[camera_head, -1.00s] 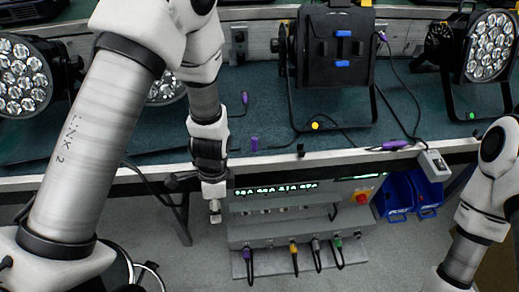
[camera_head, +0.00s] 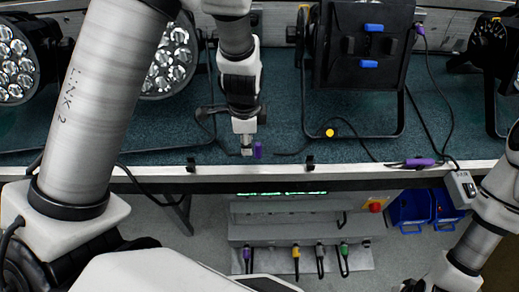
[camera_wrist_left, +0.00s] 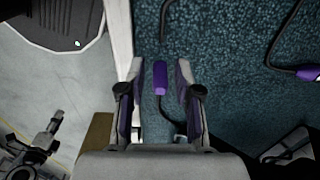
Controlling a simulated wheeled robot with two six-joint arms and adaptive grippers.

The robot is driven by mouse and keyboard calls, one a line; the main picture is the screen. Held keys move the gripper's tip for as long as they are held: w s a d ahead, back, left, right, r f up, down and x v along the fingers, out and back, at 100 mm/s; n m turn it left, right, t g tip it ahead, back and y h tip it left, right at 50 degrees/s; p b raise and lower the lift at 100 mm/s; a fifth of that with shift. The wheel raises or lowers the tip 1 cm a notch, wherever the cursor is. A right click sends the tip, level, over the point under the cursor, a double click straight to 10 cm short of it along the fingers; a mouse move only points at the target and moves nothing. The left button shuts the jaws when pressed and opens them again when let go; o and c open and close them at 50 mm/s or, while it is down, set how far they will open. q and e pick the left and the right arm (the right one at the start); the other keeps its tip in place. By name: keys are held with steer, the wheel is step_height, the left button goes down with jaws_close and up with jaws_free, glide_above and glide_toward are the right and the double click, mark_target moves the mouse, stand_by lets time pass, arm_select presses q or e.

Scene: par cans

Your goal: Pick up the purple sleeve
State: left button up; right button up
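In the left wrist view the sleeve (camera_wrist_left: 160,77) shows in the gap between my left fingers, with space on both sides.
Another purple connector (camera_head: 418,162) lies by the front edge at the right. A black lamp (camera_head: 365,65) with blue knobs and a yellow dot stands behind. Small black clips (camera_head: 310,162) sit on the front edge. Blue bins (camera_head: 410,208) are below at the right.

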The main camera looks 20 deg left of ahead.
mark_target(258, 153)
arm_select(q)
steer(key=f, duration=0.4)
steer(key=shift+w+d+f, duration=0.15)
steer(key=shift+w, duration=0.1)
steer(key=shift+s, duration=0.15)
arm_select(e)
steer(key=shift+w+f, duration=0.2)
steer(key=shift+f, duration=0.15)
arm_select(q)
steer(key=c, duration=0.6)
